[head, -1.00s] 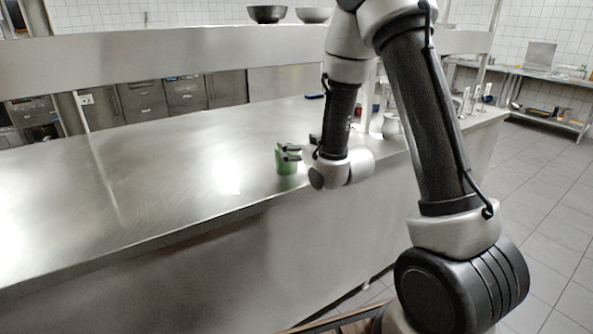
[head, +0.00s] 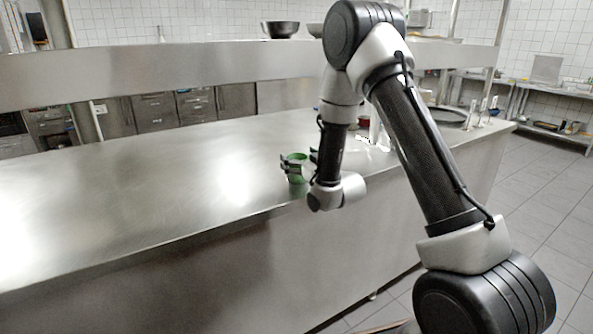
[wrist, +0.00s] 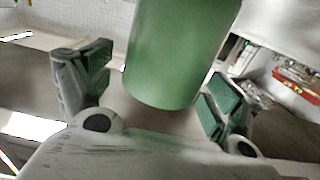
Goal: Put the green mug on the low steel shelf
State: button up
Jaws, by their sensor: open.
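The green mug (head: 296,181) stands near the front edge of the steel counter, partly hidden by my gripper (head: 299,160). In the wrist view the green mug (wrist: 180,55) fills the upper middle, between the two finger pads of my gripper (wrist: 158,90). The fingers are open, with a gap on each side of the mug. A long raised steel shelf (head: 180,78) runs above the back of the counter. A lower steel shelf (head: 557,131) shows under a side table at the far right. I cannot tell which is the low shelf.
The steel counter (head: 130,200) is bare on the left. A red item (head: 364,123) and a dark tray (head: 450,117) lie to the right, behind my arm. A dark bowl (head: 281,29) sits on top of the raised shelf. Tiled floor (head: 545,200) is free on the right.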

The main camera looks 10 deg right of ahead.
jog(key=c, duration=1.4)
